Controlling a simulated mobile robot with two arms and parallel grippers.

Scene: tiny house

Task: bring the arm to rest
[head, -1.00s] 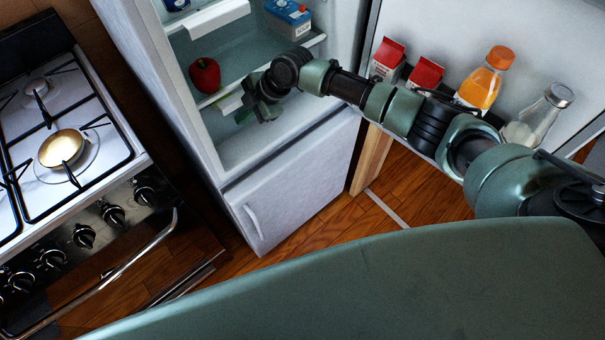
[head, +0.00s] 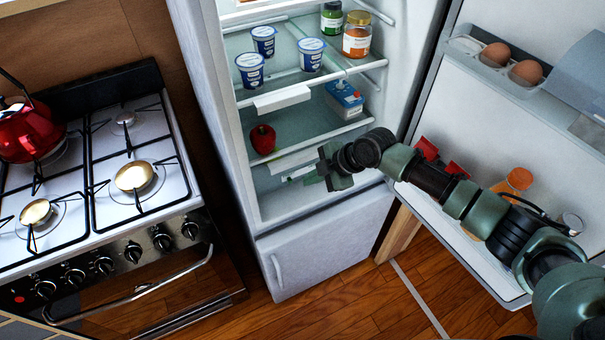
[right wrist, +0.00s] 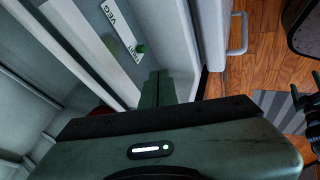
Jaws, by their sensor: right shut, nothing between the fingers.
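My right arm reaches in from the right in the head view, in front of the open fridge (head: 215,120). My right gripper (head: 322,180) is at the fridge's lower opening, by the drawer with a white label. In the right wrist view its fingers (right wrist: 158,88) are together with nothing between them. A red apple or pepper (head: 263,139) sits on the shelf above and left of the gripper.
The open fridge door (head: 480,130) on the right holds eggs (head: 495,54), red-topped cartons (head: 427,148) and an orange-capped bottle (head: 517,181), close behind my arm. A stove (head: 75,230) with a red kettle (head: 28,131) stands left. Wooden floor (head: 350,300) is free in front.

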